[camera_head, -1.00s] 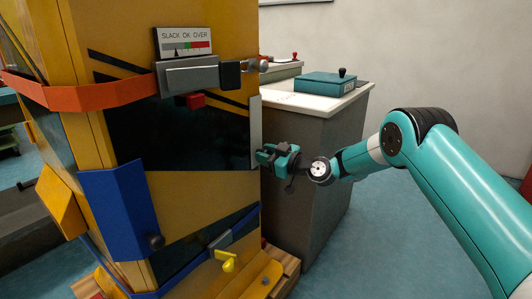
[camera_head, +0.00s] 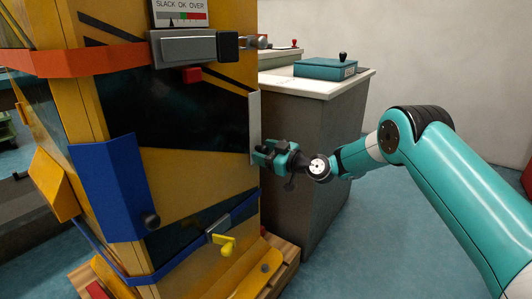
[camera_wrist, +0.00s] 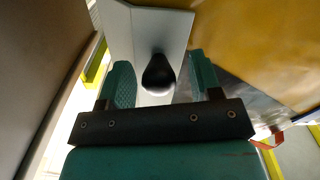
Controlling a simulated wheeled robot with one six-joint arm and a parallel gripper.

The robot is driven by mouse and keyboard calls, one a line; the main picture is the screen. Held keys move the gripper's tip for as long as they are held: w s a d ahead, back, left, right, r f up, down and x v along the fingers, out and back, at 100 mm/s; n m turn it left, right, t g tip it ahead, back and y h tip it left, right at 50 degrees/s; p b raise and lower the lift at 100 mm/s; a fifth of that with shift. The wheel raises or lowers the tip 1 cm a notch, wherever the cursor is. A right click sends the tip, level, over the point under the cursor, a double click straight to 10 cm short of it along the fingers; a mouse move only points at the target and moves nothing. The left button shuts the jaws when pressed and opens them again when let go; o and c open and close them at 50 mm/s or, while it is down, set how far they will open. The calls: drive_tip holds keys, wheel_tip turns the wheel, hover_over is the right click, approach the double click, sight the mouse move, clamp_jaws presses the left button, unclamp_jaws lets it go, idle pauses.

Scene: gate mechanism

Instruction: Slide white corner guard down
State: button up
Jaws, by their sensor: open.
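The white corner guard (camera_head: 254,128) is a thin upright strip on the crate's right corner in the head view. In the wrist view its pale angled plate (camera_wrist: 122,32) carries a black knob (camera_wrist: 158,74). My gripper (camera_head: 262,155) is at the guard's lower part in the head view. In the wrist view its green fingers (camera_wrist: 161,80) stand apart, one on each side of the knob, with visible gaps. The knob is hidden in the head view.
The yellow crate (camera_head: 185,170) carries a blue corner guard (camera_head: 108,190) and an orange strap (camera_head: 90,62). A blue strap (camera_head: 170,268) with a yellow-handled buckle (camera_head: 224,243) runs low. A grey cabinet (camera_head: 310,150) stands close behind my gripper. Floor is clear at right.

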drive_tip(key=shift+d, duration=0.1)
drive_tip(key=p+v, duration=0.2)
drive_tip(key=v, duration=1.5)
drive_tip(key=shift+s, duration=0.2)
drive_tip(key=s+a+r+n+g+h, duration=0.1)
drive_tip(key=s+a+r+g, duration=0.35)
drive_tip(key=s+a, duration=0.2)
drive_tip(key=s+a+r+g+h, duration=0.1)
drive_tip(key=s+a+r+g, duration=0.35)
drive_tip(key=s, duration=0.35)
drive_tip(key=s+d+r+m+g+h, duration=0.1)
drive_tip(key=s+d+r+m+h, duration=0.2)
drive_tip(key=s, duration=0.8)
drive_tip(key=s+d+m+g+h, duration=0.2)
drive_tip(key=s+d+m+h, duration=0.15)
drive_tip(key=s, duration=0.75)
wheel_tip(320, 180, up, 33)
drive_tip(key=h+p, duration=0.1)
drive_tip(key=p, duration=3.2)
drive_tip(key=shift+s+a+r, duration=0.15)
drive_tip(key=shift+s+a, duration=0.1)
drive_tip(key=shift+s, duration=0.1)
